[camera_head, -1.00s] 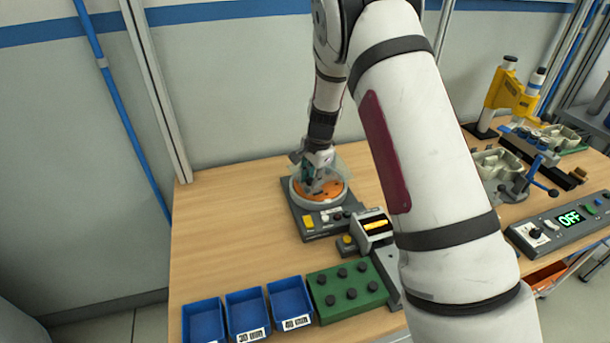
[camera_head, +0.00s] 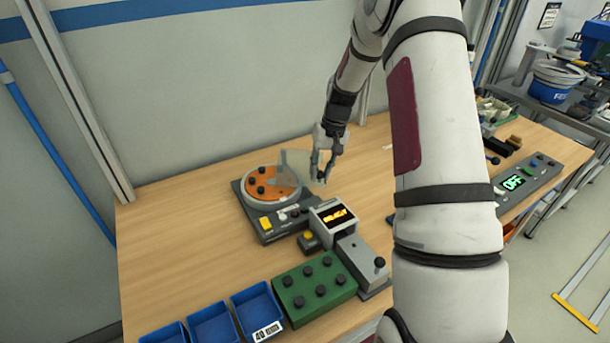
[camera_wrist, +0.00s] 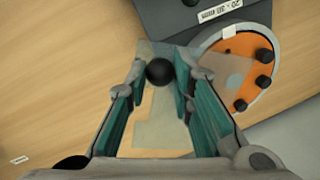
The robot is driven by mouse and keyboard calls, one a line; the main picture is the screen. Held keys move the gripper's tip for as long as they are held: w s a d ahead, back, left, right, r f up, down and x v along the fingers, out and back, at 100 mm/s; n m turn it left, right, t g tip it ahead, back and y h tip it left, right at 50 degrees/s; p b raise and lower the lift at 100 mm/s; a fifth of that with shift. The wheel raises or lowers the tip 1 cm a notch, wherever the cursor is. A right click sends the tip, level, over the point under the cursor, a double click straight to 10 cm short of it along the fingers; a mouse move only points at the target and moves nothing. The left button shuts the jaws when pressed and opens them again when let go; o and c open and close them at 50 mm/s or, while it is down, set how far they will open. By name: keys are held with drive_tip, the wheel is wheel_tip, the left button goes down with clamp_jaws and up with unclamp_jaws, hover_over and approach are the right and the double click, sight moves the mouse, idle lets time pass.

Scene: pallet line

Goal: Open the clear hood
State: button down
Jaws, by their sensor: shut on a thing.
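The clear hood (camera_head: 297,162) stands swung up at the right side of the round orange plate (camera_head: 268,181), and the plate is largely uncovered. The plate carries several black knobs and sits in a pale ring on a dark grey base unit (camera_head: 262,225). My gripper (camera_head: 321,174) is at the hood's right side. In the wrist view my gripper (camera_wrist: 160,77) has its teal-padded fingers closed around a round black knob (camera_wrist: 160,72). Faint see-through hood panels (camera_wrist: 160,125) show between and behind the fingers. The hood's hinge is not clear to see.
Blue bins (camera_head: 257,309) line the front edge. A control box reading OFF (camera_head: 530,183) is at right. Table left of the base is clear.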

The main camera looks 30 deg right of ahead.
drive_tip(key=shift+w+d+n+b, duration=0.25)
drive_tip(key=shift+d+n, duration=0.15)
drive_tip(key=shift+d, duration=0.3)
drive_tip(key=shift+w+d+n+b, duration=0.2)
drive_tip(key=shift+d+n, duration=0.2)
drive_tip(key=shift+d, duration=0.25)
drive_tip(key=c, duration=1.4)
unclamp_jaws()
drive_tip(key=shift+s, duration=0.1)
wheel_tip(320, 180, up, 12)
drive_tip(key=d, duration=0.2)
drive_tip(key=shift+s+d, duration=0.15)
drive_tip(key=shift+s, duration=0.1)
